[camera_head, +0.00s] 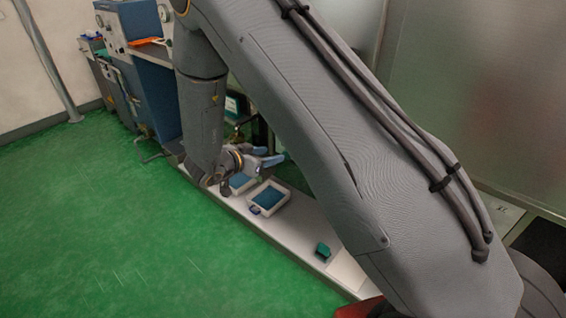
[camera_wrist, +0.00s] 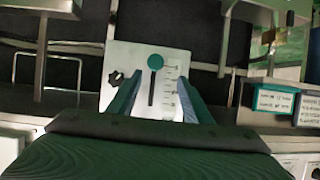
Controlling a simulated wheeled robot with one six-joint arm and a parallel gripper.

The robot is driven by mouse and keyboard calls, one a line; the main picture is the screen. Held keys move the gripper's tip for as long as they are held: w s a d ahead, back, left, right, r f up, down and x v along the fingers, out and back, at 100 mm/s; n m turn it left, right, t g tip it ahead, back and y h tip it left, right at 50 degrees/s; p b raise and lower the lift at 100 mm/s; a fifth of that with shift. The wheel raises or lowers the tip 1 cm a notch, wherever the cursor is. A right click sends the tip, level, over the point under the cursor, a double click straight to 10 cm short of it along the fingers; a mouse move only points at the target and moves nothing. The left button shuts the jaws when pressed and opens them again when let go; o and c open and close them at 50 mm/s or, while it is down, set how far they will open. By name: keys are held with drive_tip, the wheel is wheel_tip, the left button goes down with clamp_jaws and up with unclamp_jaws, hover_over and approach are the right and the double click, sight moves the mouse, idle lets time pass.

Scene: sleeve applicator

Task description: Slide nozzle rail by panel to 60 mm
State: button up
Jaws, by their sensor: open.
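In the wrist view a pale panel (camera_wrist: 126,58) lies ahead of my gripper. A round teal knob (camera_wrist: 155,62) sits at the upper end of a dark upright slot (camera_wrist: 151,92). A scale with tick marks (camera_wrist: 171,85) runs along the slot's right side; its numbers are too small to read. A dark lobed hand knob (camera_wrist: 115,79) is at the panel's left edge. My gripper (camera_wrist: 160,86) is open and empty, its fingers on either side of the slot and below the teal knob in the picture. In the head view my gripper (camera_head: 273,160) is beyond the bench; the panel cannot be made out there.
Metal rails and brackets (camera_wrist: 40,60) flank the panel. A teal label (camera_wrist: 273,100) is at right. In the head view a long pale bench (camera_head: 292,226) carries blue-lined trays (camera_head: 286,205) and a small teal block (camera_head: 323,250). Green floor (camera_head: 130,220) is clear at left.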

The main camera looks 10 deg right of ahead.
sight(286, 154)
drive_tip(key=shift+h, duration=0.4)
drive_tip(key=shift+s+f+x, duration=0.15)
drive_tip(key=shift+x, duration=1.15)
drive_tip(key=shift+s+f+x, duration=0.1)
drive_tip(key=shift+f+x, duration=0.05)
drive_tip(key=shift+x, duration=1.15)
drive_tip(key=shift+s+f+x, duration=0.1)
drive_tip(key=shift+s+x, duration=0.05)
drive_tip(key=shift+x, duration=1.15)
drive_tip(key=shift+d, duration=0.1)
drive_tip(key=shift+r+g, duration=0.1)
drive_tip(key=shift+g, duration=0.2)
clamp_jaws()
